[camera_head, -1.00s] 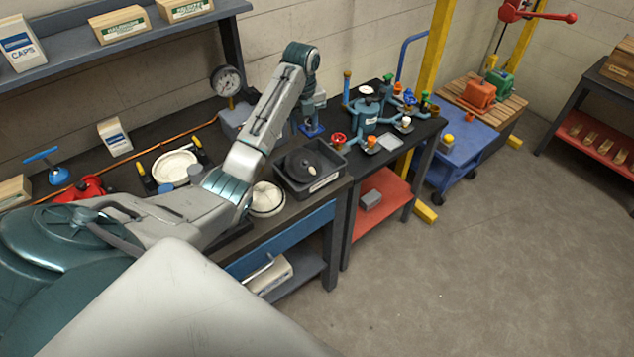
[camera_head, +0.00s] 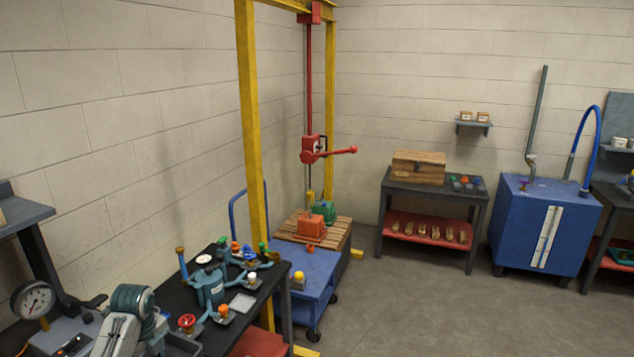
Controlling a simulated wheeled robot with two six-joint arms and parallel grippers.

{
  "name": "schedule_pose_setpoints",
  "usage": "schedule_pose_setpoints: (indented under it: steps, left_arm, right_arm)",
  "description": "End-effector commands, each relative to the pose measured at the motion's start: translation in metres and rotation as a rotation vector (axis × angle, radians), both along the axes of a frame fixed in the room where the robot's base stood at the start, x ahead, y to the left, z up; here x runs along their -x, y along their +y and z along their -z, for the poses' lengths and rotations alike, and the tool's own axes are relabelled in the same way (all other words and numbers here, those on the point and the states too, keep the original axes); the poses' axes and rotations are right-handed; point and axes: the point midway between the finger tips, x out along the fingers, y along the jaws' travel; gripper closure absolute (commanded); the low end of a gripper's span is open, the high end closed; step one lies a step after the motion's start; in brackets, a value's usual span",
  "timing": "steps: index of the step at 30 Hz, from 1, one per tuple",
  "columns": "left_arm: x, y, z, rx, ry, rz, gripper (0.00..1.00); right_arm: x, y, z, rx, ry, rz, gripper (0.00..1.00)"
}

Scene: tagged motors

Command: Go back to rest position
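The wrist of my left arm (camera_head: 130,315) shows at the bottom left, above the dark workbench. Its gripper is mostly hidden behind the wrist and cut by the lower edge, so its fingers cannot be made out. My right gripper is out of view. An orange motor (camera_head: 311,225) and a green motor (camera_head: 325,210) sit on a wooden pallet (camera_head: 340,233) under the yellow hoist frame (camera_head: 250,130).
A blue cart (camera_head: 310,262) stands beside the workbench (camera_head: 270,283), which holds a teal valve assembly (camera_head: 210,285) and a pressure gauge (camera_head: 33,299). A shelf table (camera_head: 468,205) and a blue cabinet (camera_head: 540,225) stand farther back. The floor (camera_head: 430,315) at the right is clear.

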Motion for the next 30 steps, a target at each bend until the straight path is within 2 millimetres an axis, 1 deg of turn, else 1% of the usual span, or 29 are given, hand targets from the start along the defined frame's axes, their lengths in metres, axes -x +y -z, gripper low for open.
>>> schedule_pose_setpoints:
  steps: [1, 4, 8, 9, 11, 12, 14, 15, 18, 21, 24, 30]
  left_arm:
    - [0.021, -0.014, 0.020, -0.005, -0.012, -0.078, 0.59]
    - [0.055, -0.036, 0.045, -0.008, -0.058, -0.260, 0.59]
    - [0.104, -0.064, 0.069, 0.010, -0.117, -0.499, 0.59]
    - [0.120, -0.072, 0.075, 0.018, -0.137, -0.576, 0.59]
    - [0.145, -0.085, 0.081, 0.039, -0.163, -0.696, 0.59]
    - [0.163, -0.092, 0.083, 0.053, -0.181, -0.777, 0.59]
    - [0.188, -0.103, 0.085, 0.080, -0.207, -0.900, 0.59]
    - [0.205, -0.110, 0.084, 0.098, -0.222, -0.981, 0.59]
    - [0.238, -0.122, 0.080, 0.142, -0.254, -1.155, 0.59]
    - [0.262, -0.130, 0.074, 0.177, -0.274, -1.289, 0.59]
    - [0.281, -0.135, 0.067, 0.208, -0.288, -1.394, 0.59]
    - [0.312, -0.144, 0.054, 0.260, -0.309, -1.573, 0.59]
  right_arm:
    - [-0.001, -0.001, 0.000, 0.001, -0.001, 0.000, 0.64]
    - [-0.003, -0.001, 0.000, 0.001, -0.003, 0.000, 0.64]
    - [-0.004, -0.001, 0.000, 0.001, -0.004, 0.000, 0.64]
    - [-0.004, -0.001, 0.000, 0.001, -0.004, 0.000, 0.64]
    - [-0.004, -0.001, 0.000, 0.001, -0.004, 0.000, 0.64]
    - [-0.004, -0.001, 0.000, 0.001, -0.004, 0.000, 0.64]
    - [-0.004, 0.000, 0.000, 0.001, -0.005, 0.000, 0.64]
    - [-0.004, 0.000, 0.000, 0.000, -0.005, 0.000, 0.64]
    - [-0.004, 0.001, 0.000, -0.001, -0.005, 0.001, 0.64]
    - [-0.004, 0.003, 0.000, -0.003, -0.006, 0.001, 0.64]
    - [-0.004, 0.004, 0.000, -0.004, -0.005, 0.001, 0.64]
    - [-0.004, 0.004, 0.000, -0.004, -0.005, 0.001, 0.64]
